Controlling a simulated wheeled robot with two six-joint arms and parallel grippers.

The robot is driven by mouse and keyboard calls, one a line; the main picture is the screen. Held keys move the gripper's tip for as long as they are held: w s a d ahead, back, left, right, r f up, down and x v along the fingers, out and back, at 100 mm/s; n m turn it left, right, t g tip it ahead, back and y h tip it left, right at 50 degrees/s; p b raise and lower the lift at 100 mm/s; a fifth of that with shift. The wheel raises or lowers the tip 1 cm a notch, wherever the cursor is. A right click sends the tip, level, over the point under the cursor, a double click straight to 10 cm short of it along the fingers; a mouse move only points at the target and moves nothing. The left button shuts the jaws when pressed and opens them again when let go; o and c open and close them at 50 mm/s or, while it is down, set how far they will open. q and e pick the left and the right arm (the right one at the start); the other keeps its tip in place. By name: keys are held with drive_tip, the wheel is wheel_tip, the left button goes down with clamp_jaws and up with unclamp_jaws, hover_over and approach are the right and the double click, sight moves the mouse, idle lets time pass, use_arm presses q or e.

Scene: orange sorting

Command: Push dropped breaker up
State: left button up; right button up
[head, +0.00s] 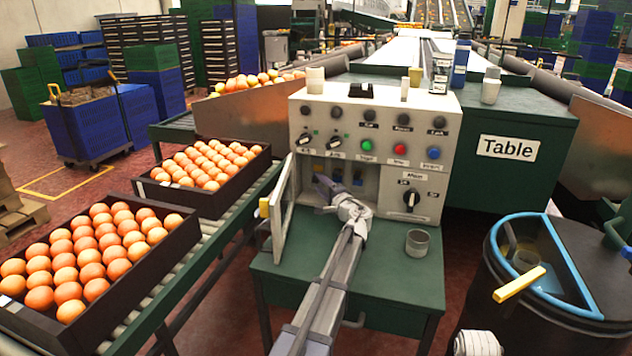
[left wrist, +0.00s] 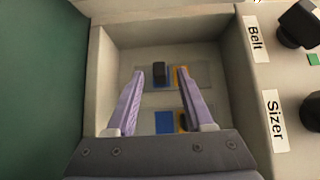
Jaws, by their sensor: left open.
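In the head view my left gripper (head: 323,188) is at the recess. My right gripper is not in view.
The panel's small door (head: 283,212) stands open on the left. A grey cup (head: 417,243) is on the green shelf. Knobs and coloured buttons (head: 367,145) sit above the recess. Orange crates (head: 190,233) line the left conveyor; a black bin (head: 500,310) stands right.

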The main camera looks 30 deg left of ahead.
sight(318, 181)
use_arm(q)
drive_tip(key=x, duration=0.3)
drive_tip(key=shift+a, duration=0.2)
clamp_jaws()
drive_tip(key=shift+d, duration=0.1)
idle(1.2)
